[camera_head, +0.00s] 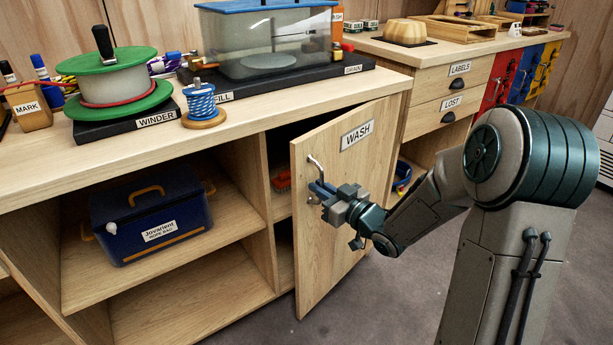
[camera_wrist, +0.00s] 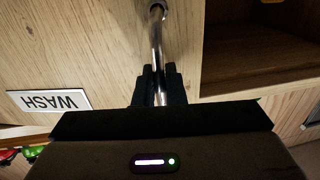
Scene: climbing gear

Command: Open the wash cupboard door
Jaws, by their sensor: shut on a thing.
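The wash cupboard door (camera_head: 335,235) is a light wood panel with a WASH label (camera_head: 357,134). It stands partly open, swung out from the bench, with a dark gap at its left edge. A metal bar handle (camera_head: 316,166) is near the door's upper left edge. My gripper (camera_head: 322,190) is at the handle, its fingers shut around the bar. In the wrist view the handle (camera_wrist: 156,40) runs down between the two dark fingertips (camera_wrist: 156,85), and the WASH label (camera_wrist: 50,100) shows upside down at left. The lower part of the handle is hidden by my gripper.
An open shelf left of the door holds a blue bag (camera_head: 150,215). The bench top (camera_head: 280,108) carries a winder (camera_head: 110,85) and a clear tank (camera_head: 265,45). A drawer unit (camera_head: 450,90) stands to the right. The grey floor (camera_head: 390,300) before the door is clear.

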